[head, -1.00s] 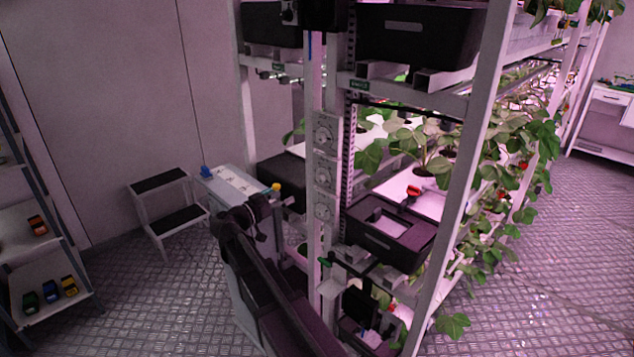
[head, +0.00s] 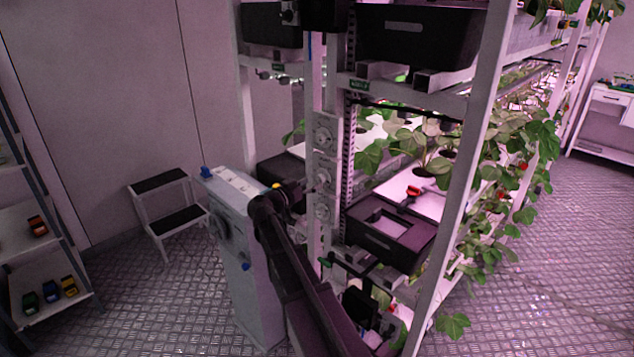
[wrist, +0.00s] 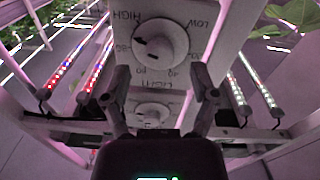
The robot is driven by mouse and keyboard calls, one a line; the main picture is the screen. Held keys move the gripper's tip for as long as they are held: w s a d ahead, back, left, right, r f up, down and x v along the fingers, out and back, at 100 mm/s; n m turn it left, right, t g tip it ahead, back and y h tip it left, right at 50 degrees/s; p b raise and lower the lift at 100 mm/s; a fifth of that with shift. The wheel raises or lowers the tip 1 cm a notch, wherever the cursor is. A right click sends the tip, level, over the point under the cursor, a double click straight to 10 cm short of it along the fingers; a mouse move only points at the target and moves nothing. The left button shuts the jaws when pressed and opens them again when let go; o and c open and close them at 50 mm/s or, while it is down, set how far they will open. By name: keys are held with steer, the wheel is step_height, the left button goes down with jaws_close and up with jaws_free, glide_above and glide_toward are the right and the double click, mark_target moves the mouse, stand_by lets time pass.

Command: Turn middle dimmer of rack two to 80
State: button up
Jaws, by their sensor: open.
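Three round white dimmer knobs sit in a column on the rack post in the head view: upper (head: 323,138), middle (head: 323,178) and lower (head: 322,208). My gripper (head: 309,187) is beside the middle one there, small and partly hidden by my arm. In the wrist view, my gripper (wrist: 162,78) is open, its two fingers apart and empty. A large dimmer knob (wrist: 163,47) lies just ahead of the fingertips, with HIGH, LOW and small numbers around it. Its dark mark is on the left side; the exact value is hard to read. Another knob (wrist: 153,113) shows between the fingers.
A black bin (head: 390,232) and strawberry plants (head: 425,150) fill the rack right of the post. A grey cabinet (head: 238,275) stands left of my arm, and a white step stool (head: 165,205) is farther left. LED strips (wrist: 248,75) flank the post in the wrist view.

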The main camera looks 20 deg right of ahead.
mark_target(321, 178)
steer(key=shift+x, duration=1.35)
jaws_close()
